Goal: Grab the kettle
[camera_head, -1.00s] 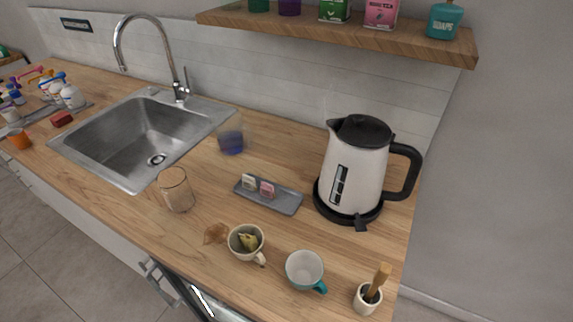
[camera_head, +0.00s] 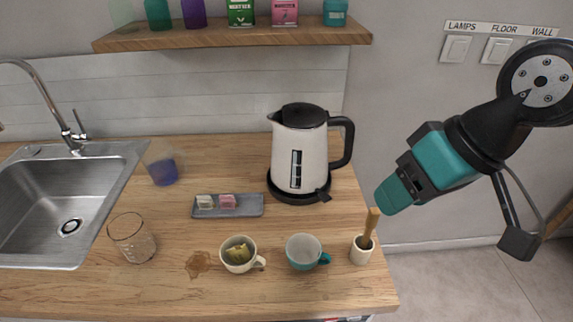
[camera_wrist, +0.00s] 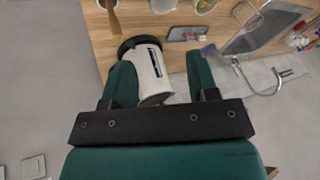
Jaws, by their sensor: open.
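The kettle (camera_head: 299,160) is white with a black lid and a black handle on its right side. It stands upright on its black base on the wooden counter, near the back right corner. My gripper (camera_head: 386,197) is at the right in the head view, its green end right of the kettle and apart from it. In the wrist view, the green fingers of my gripper (camera_wrist: 159,80) are spread open and empty. The kettle (camera_wrist: 149,75) shows between them, partly hidden by the gripper's body.
A grey tray (camera_head: 254,205), a beige cup (camera_head: 238,255), a teal-handled cup (camera_head: 303,252) and a small pot (camera_head: 361,250) stand in front of the kettle. A shelf (camera_head: 235,37) hangs above. A glass (camera_head: 132,240) and a sink (camera_head: 60,210) are at left.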

